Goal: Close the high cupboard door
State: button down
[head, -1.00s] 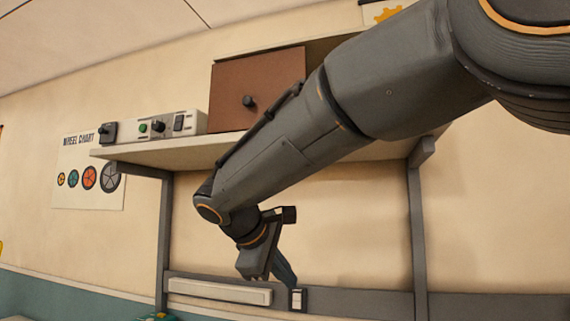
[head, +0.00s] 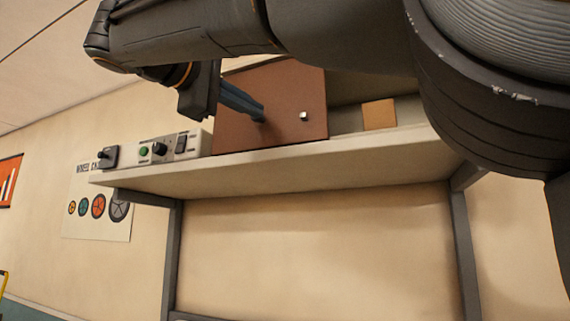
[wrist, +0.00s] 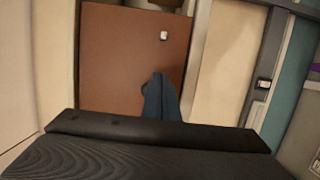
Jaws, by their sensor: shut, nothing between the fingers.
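The high cupboard door (head: 285,95) is a brown panel standing above the pale shelf. It is ajar: the cupboard's interior shows past its right edge. I cannot tell whether the fingertips touch the door. A dark spot at the tips may be the knob or a shadow. In the wrist view, the shut fingers (wrist: 160,85) lie over the lower part of the brown door (wrist: 125,55).
The pale shelf (head: 300,178) runs under the cupboard on grey posts. A control box (head: 168,147) with a green button and a small joystick unit (head: 107,157) stand left of the door. Open space lies below the shelf.

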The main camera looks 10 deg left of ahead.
aim_at(296, 121)
jog(key=p+x, duration=0.1)
jog(key=x, duration=0.4)
jog(key=shift+w+d+r, duration=0.1)
jog(key=shift+w+d, duration=0.15)
jog(key=shift+d, duration=0.1)
jog(key=d+p, duration=0.1)
jog(key=d, duration=0.2)
jog(key=shift+s, duration=0.15)
jog(key=shift+s+d+p, duration=0.15)
jog(key=shift+d+p, duration=0.2)
jog(key=shift+d, duration=0.1)
jog(key=shift+a, duration=0.1)
